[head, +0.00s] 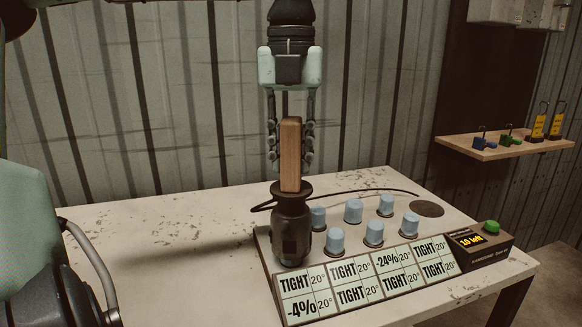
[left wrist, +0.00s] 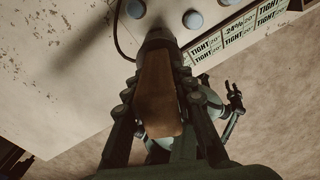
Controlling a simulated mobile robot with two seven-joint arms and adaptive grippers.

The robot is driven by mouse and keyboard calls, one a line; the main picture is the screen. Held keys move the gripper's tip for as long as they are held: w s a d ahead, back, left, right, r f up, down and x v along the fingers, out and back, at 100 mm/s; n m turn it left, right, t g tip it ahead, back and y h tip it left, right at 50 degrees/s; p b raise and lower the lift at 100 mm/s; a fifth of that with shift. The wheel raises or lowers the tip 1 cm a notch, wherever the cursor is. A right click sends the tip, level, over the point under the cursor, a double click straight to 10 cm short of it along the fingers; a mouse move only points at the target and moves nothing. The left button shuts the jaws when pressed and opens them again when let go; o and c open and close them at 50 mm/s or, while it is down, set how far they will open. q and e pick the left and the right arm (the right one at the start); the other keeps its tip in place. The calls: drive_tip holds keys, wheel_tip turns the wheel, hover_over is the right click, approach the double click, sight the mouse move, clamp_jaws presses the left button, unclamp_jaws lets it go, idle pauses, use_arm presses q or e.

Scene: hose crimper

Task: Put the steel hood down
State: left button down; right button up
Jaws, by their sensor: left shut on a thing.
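The steel hood (head: 291,232) is a dark metal bell with an upright wooden handle (head: 291,155). My left gripper (head: 291,145) points down from above and is shut on the handle, its fingers on either side. The hood is upright over the left end of the panel (head: 264,262), beside the blue caps. I cannot tell whether its rim touches the panel, and what is under it is hidden. In the left wrist view the wooden handle (left wrist: 158,85) lies between the fingers. What looks like my right gripper (left wrist: 232,108) shows low at the right, its opening unclear.
Several blue caps (head: 374,233) stand on the panel behind a row of labels (head: 360,281) reading TIGHT, -24% and -4%. A box with a green button (head: 491,227) reads "10 left". A wooden shelf (head: 500,148) holds small tools. The table's left side (head: 160,250) is clear.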

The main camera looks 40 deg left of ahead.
sight(291, 171)
use_arm(q)
wheel_tip(291, 171, down, 2)
drive_tip(key=shift+f, duration=0.25)
use_arm(e)
drive_tip(key=shift+s+f, duration=0.35)
drive_tip(key=shift+f, duration=0.05)
use_arm(q)
drive_tip(key=shift+f, duration=0.15)
drive_tip(key=shift+f, duration=0.1)
drive_tip(key=c, duration=1.3)
unclamp_jaws()
drive_tip(key=shift+o, duration=0.2)
use_arm(e)
drive_tip(key=shift+w+r, duration=0.5)
drive_tip(key=shift+r, duration=0.15)
drive_tip(key=shift+s+d+f, duration=0.1)
drive_tip(key=shift+s, duration=0.1)
